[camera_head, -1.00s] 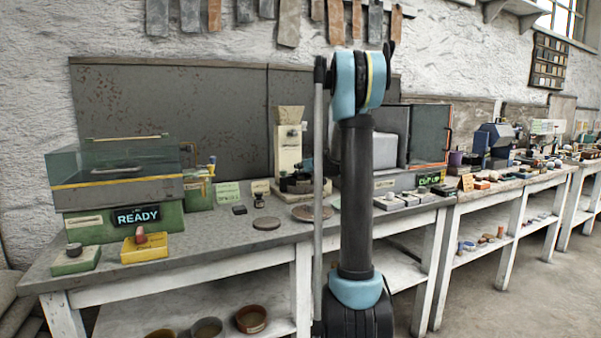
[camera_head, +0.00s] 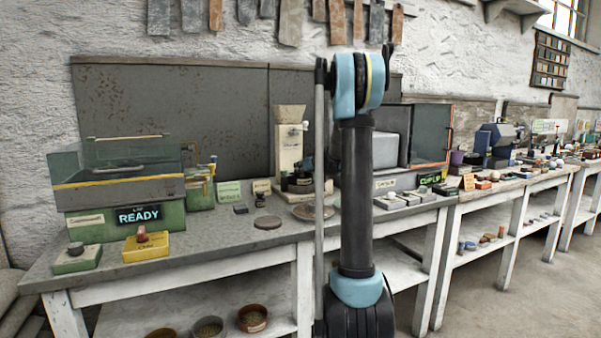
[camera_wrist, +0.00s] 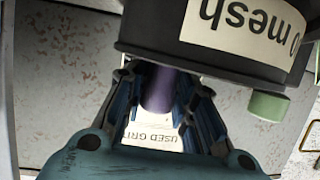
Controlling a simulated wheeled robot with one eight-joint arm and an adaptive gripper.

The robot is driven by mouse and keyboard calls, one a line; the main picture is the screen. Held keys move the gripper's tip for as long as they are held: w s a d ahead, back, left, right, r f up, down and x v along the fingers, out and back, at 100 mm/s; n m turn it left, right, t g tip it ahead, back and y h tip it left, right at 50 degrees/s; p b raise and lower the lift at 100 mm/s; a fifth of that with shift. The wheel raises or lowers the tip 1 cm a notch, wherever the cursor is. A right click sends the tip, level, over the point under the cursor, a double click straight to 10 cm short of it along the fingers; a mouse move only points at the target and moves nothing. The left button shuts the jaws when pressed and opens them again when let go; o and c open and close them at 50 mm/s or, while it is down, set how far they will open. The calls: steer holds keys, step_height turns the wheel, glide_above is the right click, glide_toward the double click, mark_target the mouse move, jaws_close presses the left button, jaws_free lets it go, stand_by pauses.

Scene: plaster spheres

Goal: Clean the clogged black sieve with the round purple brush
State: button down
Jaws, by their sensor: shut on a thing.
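In the wrist view my gripper (camera_wrist: 158,85) has its blue fingers closed around a purple cylindrical piece, the purple brush (camera_wrist: 157,92). Its far end is hidden by the black sieve (camera_wrist: 145,32), which fills the top right of the view. The sieve's pale label reads "0 mesh" upside down, and its mesh surface does not show. I cannot tell whether the brush touches the sieve. In the head view my upright arm blocks part of the bench, and the gripper is too small and covered to make out clearly.
A "USED GRIT" card (camera_wrist: 150,135) and a green knob (camera_wrist: 268,106) show near the fingers. On the bench (camera_head: 225,243) stand a white machine (camera_head: 288,145), a flat round disc (camera_head: 267,222) and a green machine with a READY display (camera_head: 139,214). The bench front between them is fairly clear.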

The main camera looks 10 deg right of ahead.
steer(key=shift+s+d+f, duration=0.1)
steer(key=shift+s+d, duration=0.15)
steer(key=shift+s, duration=0.55)
steer(key=shift+s+d, duration=0.25)
steer(key=shift+s, duration=0.55)
steer(key=shift+f, duration=0.1)
steer(key=shift+w+a, duration=0.25)
steer(key=shift+w, duration=0.6)
steer(key=shift+w+a, duration=0.25)
steer(key=shift+w, duration=0.6)
steer(key=shift+s+d, duration=0.25)
steer(key=shift+s, duration=0.6)
steer(key=shift+s+d, duration=0.25)
steer(key=shift+s, duration=0.6)
